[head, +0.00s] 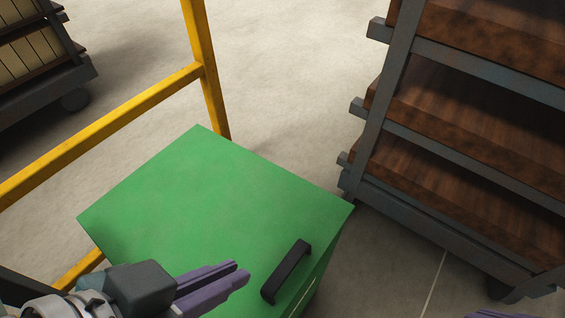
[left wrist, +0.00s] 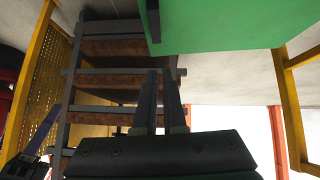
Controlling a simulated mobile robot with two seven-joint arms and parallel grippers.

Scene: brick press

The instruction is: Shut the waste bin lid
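The waste bin's green lid (head: 190,205) fills the lower middle of the head view, with its broad face toward me. A black bar handle (head: 286,271) sits near its right edge. A thin pale line runs down the side beside the handle; I cannot tell whether the lid lies fully down. My left gripper (head: 242,274) is over the lid, left of the handle and apart from it. Its fingers are close together with nothing seen between them. The left wrist view shows the green panel (left wrist: 225,25) beyond the fingertips (left wrist: 161,73). Only a sliver of my right gripper (head: 490,314) shows at the bottom edge.
A rack with brown boards (head: 440,110) stands right of the bin. A yellow rail frame (head: 130,115) stands behind and left. A dark cart (head: 45,85) is at the far left. Bare concrete floor (head: 290,80) lies behind the bin.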

